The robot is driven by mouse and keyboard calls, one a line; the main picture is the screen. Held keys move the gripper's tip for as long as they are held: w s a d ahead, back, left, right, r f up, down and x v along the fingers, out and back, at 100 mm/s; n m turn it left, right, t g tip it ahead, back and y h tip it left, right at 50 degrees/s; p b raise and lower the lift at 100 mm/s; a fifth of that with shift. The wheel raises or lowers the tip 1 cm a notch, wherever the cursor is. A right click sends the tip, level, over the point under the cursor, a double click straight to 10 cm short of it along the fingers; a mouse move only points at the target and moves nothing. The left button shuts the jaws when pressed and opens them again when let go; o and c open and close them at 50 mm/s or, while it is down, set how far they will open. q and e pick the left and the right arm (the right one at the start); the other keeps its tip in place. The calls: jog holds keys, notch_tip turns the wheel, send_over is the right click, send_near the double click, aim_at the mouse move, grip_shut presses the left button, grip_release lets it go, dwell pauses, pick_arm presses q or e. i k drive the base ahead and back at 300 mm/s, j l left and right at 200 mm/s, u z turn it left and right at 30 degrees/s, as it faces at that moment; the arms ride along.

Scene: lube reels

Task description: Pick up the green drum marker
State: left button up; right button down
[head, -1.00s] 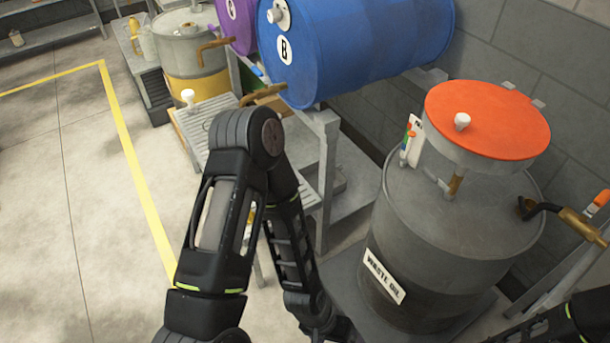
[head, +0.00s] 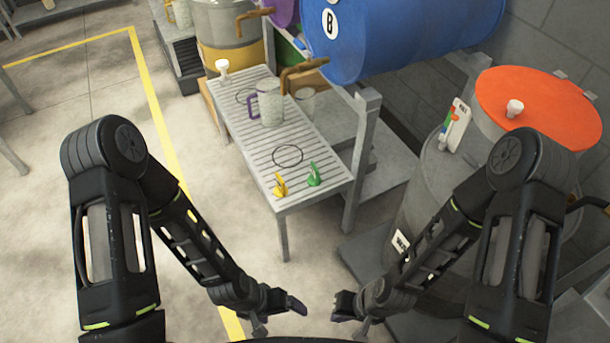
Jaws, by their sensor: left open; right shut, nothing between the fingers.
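A small green marker (head: 314,175) stands on the front right corner of the slatted metal table (head: 286,128). A similar yellow marker (head: 280,187) stands just to its left. My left gripper (head: 280,313) is open and empty, low in front of the table and well apart from the green marker. My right gripper (head: 350,309) is shut and empty, low to the right of the left one. The lower parts of both grippers are partly hidden near the bottom of the picture.
A purple-handled jug (head: 268,105), a clear cup (head: 305,103) and a white-topped item (head: 222,69) stand on the table. A blue drum (head: 400,35) lies on a rack behind it. The grey drum (head: 425,190) with an orange lid (head: 540,103) stands right.

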aim_at(314, 180)
jog(key=i+j+z, duration=0.15)
jog(key=i+z, duration=0.15)
jog(key=z, duration=0.2)
jog(key=i+j+z, duration=0.2)
jog(key=z, duration=0.25)
jog(key=i+j+z, duration=0.3)
jog(key=z, duration=0.2)
jog(key=j, duration=0.05)
